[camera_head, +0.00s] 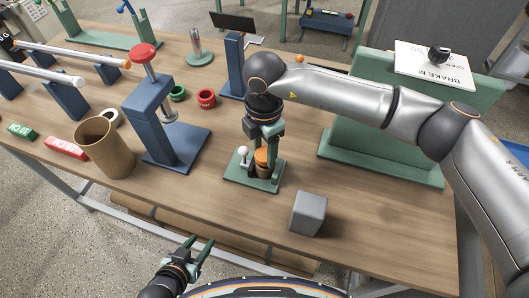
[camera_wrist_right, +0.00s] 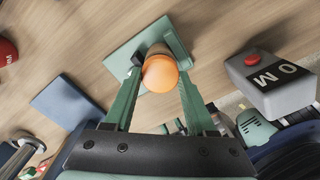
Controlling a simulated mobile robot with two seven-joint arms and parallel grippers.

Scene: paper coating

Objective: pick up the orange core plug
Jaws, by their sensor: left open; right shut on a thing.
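The orange core plug (camera_head: 262,155) stands upright, orange on top with a brown lower part, at the small green stand (camera_head: 240,178) in the middle of the table. My right gripper (camera_head: 262,158) points down over it and is shut on it. The right wrist view shows the plug's round orange top (camera_wrist_right: 160,75) between the two green fingers (camera_wrist_right: 160,88). I cannot tell whether its foot touches the stand. My left gripper (camera_head: 202,250) is open and empty in front of the table's near edge.
A grey box (camera_head: 308,213) stands right of the stand; in the right wrist view it has a red button (camera_wrist_right: 258,60). A blue press (camera_head: 170,148) with a red knob and a cardboard tube (camera_head: 104,148) stand left. A green panel (camera_head: 375,150) stands right behind.

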